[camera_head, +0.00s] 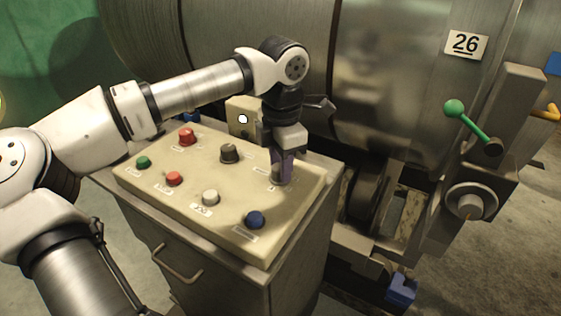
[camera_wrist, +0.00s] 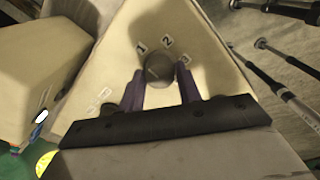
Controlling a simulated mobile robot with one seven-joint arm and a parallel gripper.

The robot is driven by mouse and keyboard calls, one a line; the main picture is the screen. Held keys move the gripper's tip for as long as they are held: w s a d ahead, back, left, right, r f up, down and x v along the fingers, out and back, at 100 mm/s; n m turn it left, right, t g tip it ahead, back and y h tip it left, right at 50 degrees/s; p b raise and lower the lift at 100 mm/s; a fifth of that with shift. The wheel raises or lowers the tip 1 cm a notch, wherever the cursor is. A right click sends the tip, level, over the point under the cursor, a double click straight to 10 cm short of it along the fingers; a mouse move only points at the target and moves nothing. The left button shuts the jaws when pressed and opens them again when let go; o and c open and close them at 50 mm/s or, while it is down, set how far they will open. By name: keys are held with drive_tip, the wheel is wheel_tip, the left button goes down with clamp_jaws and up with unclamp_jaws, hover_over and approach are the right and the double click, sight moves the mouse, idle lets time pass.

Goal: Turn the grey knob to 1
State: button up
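The grey knob (camera_wrist: 160,69) is a round dark-grey cap on a cream panel. Labels 1, 2 and 3 stand around it in the wrist view, with 1 upper left, 2 at the top and 3 on the right. A thin mark shows on its face, but I cannot tell clearly which label it points to. My gripper (camera_wrist: 160,82) has its two purple fingers on either side of the knob; whether they touch it is unclear. In the head view my gripper (camera_head: 281,173) points down over the panel's right part and largely hides the knob.
The cream panel (camera_head: 135,177) also bears a dark knob (camera_head: 229,152), a red knob (camera_head: 187,136), a blue button (camera_head: 255,219), a white button (camera_head: 210,197) and other buttons. A cream box (camera_head: 241,105) stands behind. A green-handled lever (camera_head: 454,108) is on the machine at right.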

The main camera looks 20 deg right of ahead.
drive_tip(key=o, duration=0.4)
drive_tip(key=r, duration=1.3)
drive_tip(key=shift+s+r, duration=0.25)
drive_tip(key=shift+r, duration=0.15)
